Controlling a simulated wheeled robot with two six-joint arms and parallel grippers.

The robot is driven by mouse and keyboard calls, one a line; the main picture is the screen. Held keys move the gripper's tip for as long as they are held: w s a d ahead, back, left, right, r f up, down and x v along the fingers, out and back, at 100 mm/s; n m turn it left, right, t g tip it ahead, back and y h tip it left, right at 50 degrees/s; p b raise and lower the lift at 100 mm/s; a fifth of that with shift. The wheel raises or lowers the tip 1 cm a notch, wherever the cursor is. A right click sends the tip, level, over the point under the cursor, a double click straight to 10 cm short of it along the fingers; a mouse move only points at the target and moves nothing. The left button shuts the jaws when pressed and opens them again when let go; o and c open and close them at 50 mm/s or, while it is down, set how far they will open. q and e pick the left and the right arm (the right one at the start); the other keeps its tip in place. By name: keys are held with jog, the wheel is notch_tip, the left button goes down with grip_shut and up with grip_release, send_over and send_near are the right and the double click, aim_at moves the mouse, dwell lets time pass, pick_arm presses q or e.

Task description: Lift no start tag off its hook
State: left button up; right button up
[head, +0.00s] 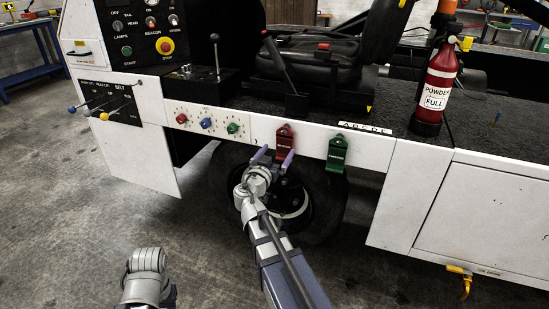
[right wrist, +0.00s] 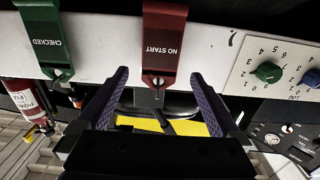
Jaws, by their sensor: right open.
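The red no start tag (head: 285,142) hangs on the white side panel of the loader, and its NO START lettering reads upside down in the right wrist view (right wrist: 163,45). A small metal hook (right wrist: 157,84) shows at the tag's slotted end. My right gripper (head: 275,156) is open at the tag, with its purple fingers (right wrist: 160,76) apart on either side of the tag's hook end. The fingers do not appear to touch the tag. Part of my left arm shows at the bottom left of the head view, but its gripper does not.
A green CHECKED tag (head: 337,153) hangs close to the right of the red one. Red, blue and green knobs (head: 206,124) sit on the panel to the left. A fire extinguisher (head: 436,85) stands on the deck. Open floor (head: 60,200) lies at left.

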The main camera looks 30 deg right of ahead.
aim_at(284, 139)
jog(key=shift+x, duration=3)
jog(key=shift+c, duration=0.2)
jog(key=c, duration=1.2)
jog(key=shift+c, duration=0.2)
jog(key=shift+r, duration=0.15)
jog(key=shift+r+p, duration=0.2)
jog(key=shift+p, duration=0.2)
jog(key=shift+s+a, duration=0.1)
jog(key=shift+a, duration=0.1)
jog(key=shift+s+a+r, duration=0.2)
jog(key=shift+s+a, duration=0.25)
